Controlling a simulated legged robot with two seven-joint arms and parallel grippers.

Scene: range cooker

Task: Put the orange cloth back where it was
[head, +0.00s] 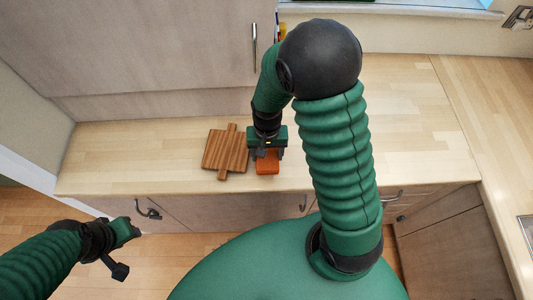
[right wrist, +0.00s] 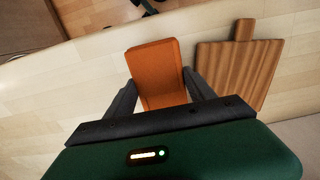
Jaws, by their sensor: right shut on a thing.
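The orange cloth (head: 267,163) is a small folded block at the front of the wooden counter, just right of the cutting board in the head view. It also shows in the right wrist view (right wrist: 157,72), between the two fingers. My right gripper (head: 266,157) is shut on the cloth, pointing down at the counter. Whether the cloth touches the counter I cannot tell. My left gripper (head: 123,250) is low at the left, in front of the cabinets and away from the cloth.
A striped wooden cutting board (head: 225,151) lies close to the left of the cloth; it also shows in the right wrist view (right wrist: 240,68). The wooden counter (head: 125,150) is clear to the left. Cabinet doors with handles are below, and a tall cabinet (head: 150,45) stands behind.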

